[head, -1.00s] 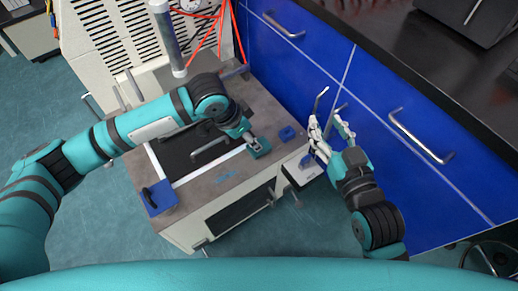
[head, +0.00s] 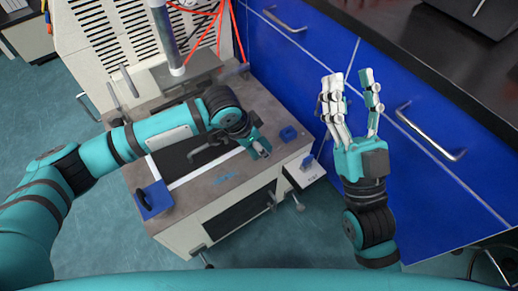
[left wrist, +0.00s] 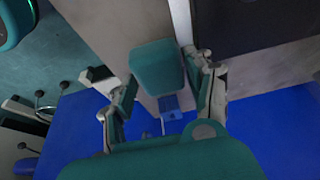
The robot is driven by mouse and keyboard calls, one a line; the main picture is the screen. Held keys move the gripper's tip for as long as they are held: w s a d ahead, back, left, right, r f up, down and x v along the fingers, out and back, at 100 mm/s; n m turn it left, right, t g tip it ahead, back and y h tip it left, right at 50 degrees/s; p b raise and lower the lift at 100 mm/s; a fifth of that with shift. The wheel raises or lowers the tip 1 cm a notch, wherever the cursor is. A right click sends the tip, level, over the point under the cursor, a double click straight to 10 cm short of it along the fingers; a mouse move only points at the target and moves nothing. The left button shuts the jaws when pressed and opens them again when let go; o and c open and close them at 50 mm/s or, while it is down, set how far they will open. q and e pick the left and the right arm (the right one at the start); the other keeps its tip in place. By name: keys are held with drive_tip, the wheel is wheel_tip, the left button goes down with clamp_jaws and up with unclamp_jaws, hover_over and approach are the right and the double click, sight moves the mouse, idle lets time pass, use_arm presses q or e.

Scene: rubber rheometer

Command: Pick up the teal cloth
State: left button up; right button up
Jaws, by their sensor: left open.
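In the left wrist view a teal, rounded, folded-looking piece, the likely teal cloth (left wrist: 157,68), lies between the fingers of my left gripper (left wrist: 163,95). The gripper is open, with one finger on each side; I cannot tell whether they touch the piece. My right gripper (head: 354,100) is open and empty, fingers spread, in front of the blue cabinets.
A blue plate with a dark handle (head: 154,200) is at the front left corner. Blue cabinets (head: 430,190) with metal handles stand at right under a dark counter (head: 440,60).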

use_arm(q)
drive_tip(key=shift+f, duration=0.1)
drive_tip(key=shift+c, duration=0.4)
drive_tip(key=c, duration=0.5)
